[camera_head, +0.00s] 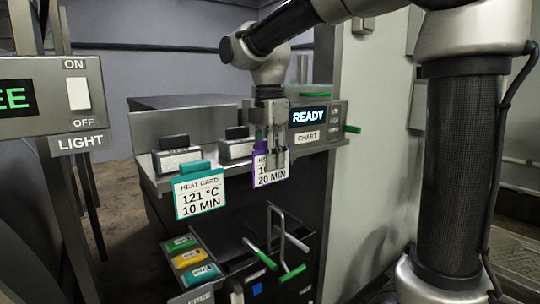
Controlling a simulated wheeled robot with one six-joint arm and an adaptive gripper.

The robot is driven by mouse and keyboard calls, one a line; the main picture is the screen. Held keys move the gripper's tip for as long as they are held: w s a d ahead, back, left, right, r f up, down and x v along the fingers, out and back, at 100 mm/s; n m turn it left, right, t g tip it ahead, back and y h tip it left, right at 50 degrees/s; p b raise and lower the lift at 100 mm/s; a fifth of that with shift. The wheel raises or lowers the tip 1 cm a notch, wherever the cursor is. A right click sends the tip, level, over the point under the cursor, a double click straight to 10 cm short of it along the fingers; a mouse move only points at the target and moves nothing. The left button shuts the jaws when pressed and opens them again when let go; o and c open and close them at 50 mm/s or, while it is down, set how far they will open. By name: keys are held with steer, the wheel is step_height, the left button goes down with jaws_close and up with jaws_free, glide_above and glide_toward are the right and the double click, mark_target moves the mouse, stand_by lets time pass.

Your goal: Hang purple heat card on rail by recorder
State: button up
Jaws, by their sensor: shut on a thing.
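The purple-edged heat card (262,180) hangs upright below my gripper, at the front edge of the metal counter. Its label is partly hidden by the fingers; "20 MIN" is readable. My gripper (277,158) points down and is shut on the purple card's upper part. The recorder (338,114) is the grey box just right of the gripper, with a lit "READY" display and a "CHART" label. A ledge (318,147) runs along the front beneath the recorder. I cannot tell whether the card touches a rail.
A teal heat card (200,194), "121 °C 10 MIN", hangs at the counter front to the left. Black-topped blocks (176,157) stand on the counter. A light switch panel (78,94) is at left.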

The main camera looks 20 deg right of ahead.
steer(key=shift+f, duration=1.05)
steer(key=o, duration=1)
steer(key=shift+o, duration=0.2)
steer(key=shift+r, duration=0.1)
step_height(320, 180, up, 12)
steer(key=shift+w+f, duration=0.1)
steer(key=shift+w, duration=0.05)
